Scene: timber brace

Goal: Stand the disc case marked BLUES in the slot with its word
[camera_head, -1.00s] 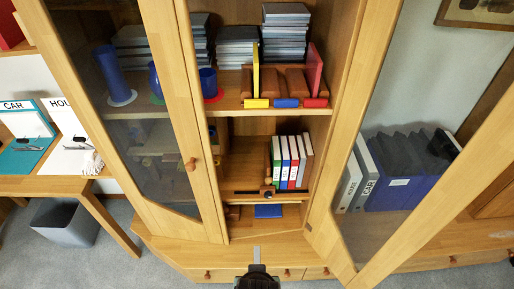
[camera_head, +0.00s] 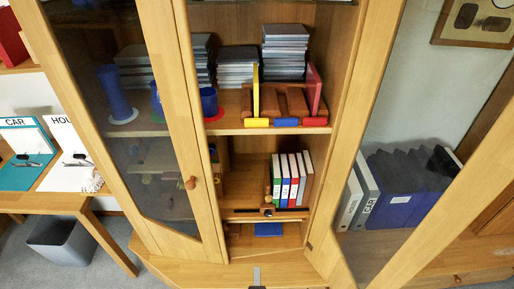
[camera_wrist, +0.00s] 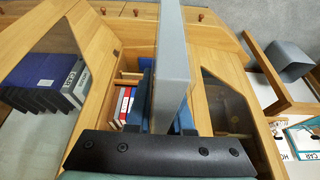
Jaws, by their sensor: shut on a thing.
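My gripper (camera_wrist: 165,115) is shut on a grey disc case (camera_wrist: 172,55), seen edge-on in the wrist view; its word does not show. In the head view a narrow grey strip (camera_head: 257,274) at the bottom edge looks like this case. A wooden rack (camera_head: 298,103) stands on the upper cabinet shelf. A yellow case (camera_head: 256,92) stands at its left and a red case (camera_head: 314,88) at its right. Yellow, blue (camera_head: 286,122) and red tabs front it; no case shows behind the blue one. Words there are unreadable. My gripper is low in front of the cabinet, apart from the rack.
Stacks of cases (camera_head: 284,52) stand behind the rack. A blue cup (camera_head: 209,101) stands left of it. Books (camera_head: 290,180) fill part of the shelf below. The open glass doors, left (camera_head: 190,182) and right (camera_head: 345,205), flank the opening.

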